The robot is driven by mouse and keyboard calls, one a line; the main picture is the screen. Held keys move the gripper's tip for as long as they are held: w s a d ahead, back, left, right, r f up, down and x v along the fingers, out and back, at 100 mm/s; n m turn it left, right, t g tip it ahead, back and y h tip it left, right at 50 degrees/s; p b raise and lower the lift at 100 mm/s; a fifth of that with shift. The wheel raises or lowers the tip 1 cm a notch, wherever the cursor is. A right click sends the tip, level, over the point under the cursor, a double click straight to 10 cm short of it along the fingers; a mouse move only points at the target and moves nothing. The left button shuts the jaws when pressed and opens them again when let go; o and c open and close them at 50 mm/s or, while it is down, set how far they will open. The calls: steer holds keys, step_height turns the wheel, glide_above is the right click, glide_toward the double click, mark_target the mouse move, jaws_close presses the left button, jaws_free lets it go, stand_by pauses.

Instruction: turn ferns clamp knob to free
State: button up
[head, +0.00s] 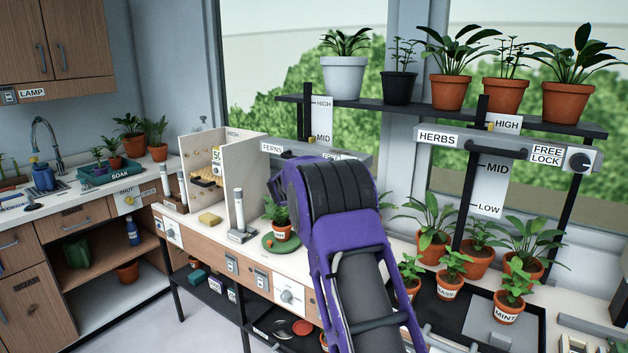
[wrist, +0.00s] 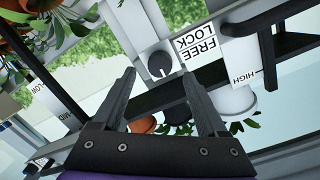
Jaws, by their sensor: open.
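The ferns clamp knob (wrist: 159,65) is a round dark knob on a pale plate in the wrist view, beside a FREE/LOCK label (wrist: 196,48). My gripper (wrist: 158,76) is open and empty. Its two fingertips appear on either side of the knob; I cannot tell how far short of it they are. The knob's pointer setting is too small to read surely. In the head view the FERNS label (head: 271,147) shows on the left shelf's bar, while my purple arm hides the knob and my gripper.
A similar herbs knob (head: 578,160) sits on the right shelf's bar. Potted plants stand on the shelf above, including a white pot (head: 344,76). A black handle (wrist: 268,44) crosses the wrist view's right. Several pots stand on the bench below.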

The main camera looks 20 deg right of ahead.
steer(key=v, duration=1.3)
steer(key=shift+s+a+b, duration=0.2)
steer(key=shift+a+b, duration=0.05)
steer(key=shift+b, duration=0.1)
